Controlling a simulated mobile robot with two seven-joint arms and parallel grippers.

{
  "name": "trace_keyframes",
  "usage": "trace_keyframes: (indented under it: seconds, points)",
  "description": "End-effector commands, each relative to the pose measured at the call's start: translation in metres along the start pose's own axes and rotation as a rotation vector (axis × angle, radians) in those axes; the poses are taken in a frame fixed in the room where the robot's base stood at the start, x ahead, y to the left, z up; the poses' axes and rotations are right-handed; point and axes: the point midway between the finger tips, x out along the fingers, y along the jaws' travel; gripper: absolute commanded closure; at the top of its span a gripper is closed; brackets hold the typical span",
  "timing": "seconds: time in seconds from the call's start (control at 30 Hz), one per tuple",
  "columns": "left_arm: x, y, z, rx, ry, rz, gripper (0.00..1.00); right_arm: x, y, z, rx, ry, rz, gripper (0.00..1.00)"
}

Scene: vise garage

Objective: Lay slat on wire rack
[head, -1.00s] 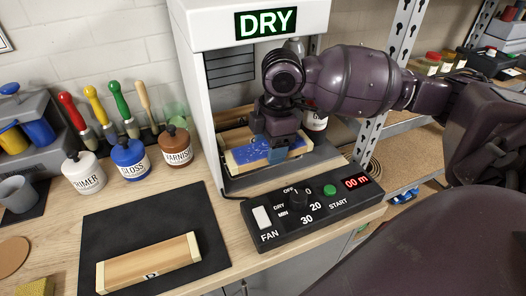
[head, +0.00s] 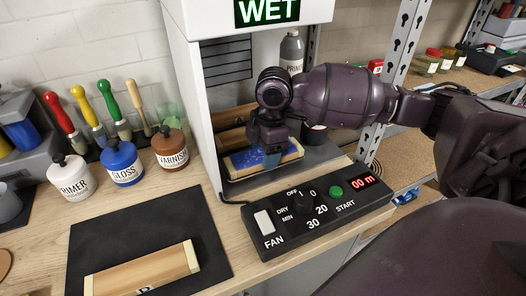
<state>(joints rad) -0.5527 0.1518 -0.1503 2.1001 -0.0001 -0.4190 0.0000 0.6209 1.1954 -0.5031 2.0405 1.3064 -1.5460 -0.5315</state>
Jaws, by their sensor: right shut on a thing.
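My right gripper (head: 270,146) is shut on a wooden slat (head: 243,161) with a blue-painted face and bare pale ends. It holds the slat at the open front of the white drying cabinet (head: 193,95), low over the cabinet's dark floor. The wire rack cannot be made out clearly; the gripper and slat cover much of that area. I cannot tell whether the slat touches a support. Behind it, a brown wooden piece (head: 230,140) shows inside the cabinet. A second slat (head: 145,274), marked with a letter, lies on the black mat (head: 140,228). My left gripper is not in view.
A control box (head: 318,212) with fan switch, dial and green button stands before the cabinet. Primer (head: 72,180), gloss (head: 123,165) and varnish (head: 170,150) bottles stand left, near several coloured-handled brushes (head: 105,100). The cabinet sign (head: 267,11) reads WET.

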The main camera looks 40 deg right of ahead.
Motion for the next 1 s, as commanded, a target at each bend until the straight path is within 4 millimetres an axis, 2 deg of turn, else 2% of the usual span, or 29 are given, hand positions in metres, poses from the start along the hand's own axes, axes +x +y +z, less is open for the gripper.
trace_keyframes:
  seconds: [0.33,0.37,0.5,0.83,1.0]
  points:
    - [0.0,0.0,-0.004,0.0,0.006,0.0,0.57,0.0,0.0,0.0,0.0,0.001,0.004,0.68]
    - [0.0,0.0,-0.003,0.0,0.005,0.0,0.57,0.001,0.0,0.0,-0.001,0.001,0.003,0.38]
    - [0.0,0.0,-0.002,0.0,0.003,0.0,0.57,0.001,0.0,0.0,0.0,0.001,0.003,0.16]
    - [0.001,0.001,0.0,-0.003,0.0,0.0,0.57,-0.002,0.001,0.0,-0.001,0.0,0.004,0.15]
    - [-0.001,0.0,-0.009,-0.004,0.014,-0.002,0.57,-0.024,0.001,-0.001,-0.001,0.002,0.01,0.15]
